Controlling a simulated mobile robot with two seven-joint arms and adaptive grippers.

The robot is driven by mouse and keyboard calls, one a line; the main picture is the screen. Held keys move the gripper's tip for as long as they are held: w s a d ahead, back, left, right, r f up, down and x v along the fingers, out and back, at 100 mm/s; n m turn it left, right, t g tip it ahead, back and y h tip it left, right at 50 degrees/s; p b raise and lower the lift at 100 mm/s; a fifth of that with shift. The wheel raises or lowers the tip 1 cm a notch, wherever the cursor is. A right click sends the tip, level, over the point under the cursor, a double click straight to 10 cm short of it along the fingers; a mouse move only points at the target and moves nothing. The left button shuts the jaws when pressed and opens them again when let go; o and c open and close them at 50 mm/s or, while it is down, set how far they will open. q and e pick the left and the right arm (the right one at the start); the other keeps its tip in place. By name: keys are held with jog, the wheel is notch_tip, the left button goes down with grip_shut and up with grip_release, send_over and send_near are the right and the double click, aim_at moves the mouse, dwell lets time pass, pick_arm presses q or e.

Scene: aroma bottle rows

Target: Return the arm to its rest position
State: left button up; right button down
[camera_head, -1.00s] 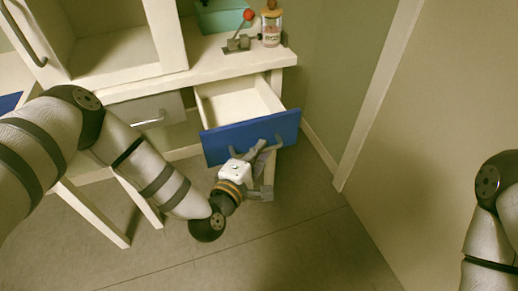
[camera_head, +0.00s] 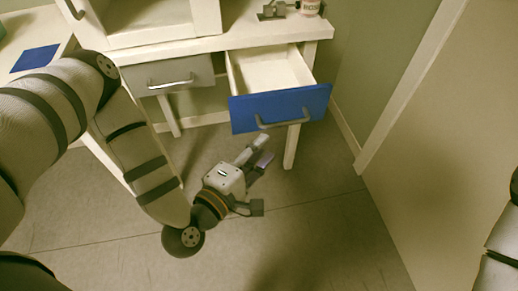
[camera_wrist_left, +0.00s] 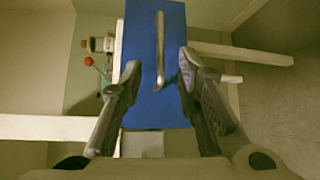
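My left gripper (camera_head: 262,152) is in the head view, below and in front of the open blue drawer (camera_head: 280,108). In the left wrist view its two fingers (camera_wrist_left: 160,85) are spread apart with nothing between them. The blue drawer front (camera_wrist_left: 152,100) and its metal handle (camera_wrist_left: 160,48) show beyond the fingers, apart from them. My left arm reaches in from the left of the head view. Part of my right arm shows at the right edge; its gripper is out of view.
The white desk (camera_head: 250,38) has a closed grey drawer (camera_head: 168,74) left of the open one. A blue mat (camera_head: 36,58) lies at the left. A jar (camera_head: 310,6) stands on the desk. A wall (camera_head: 450,150) is at the right. Floor in front is clear.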

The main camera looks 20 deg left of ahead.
pick_arm(q)
jog(key=shift+s+a, duration=0.1)
jog(key=shift+s, duration=0.1)
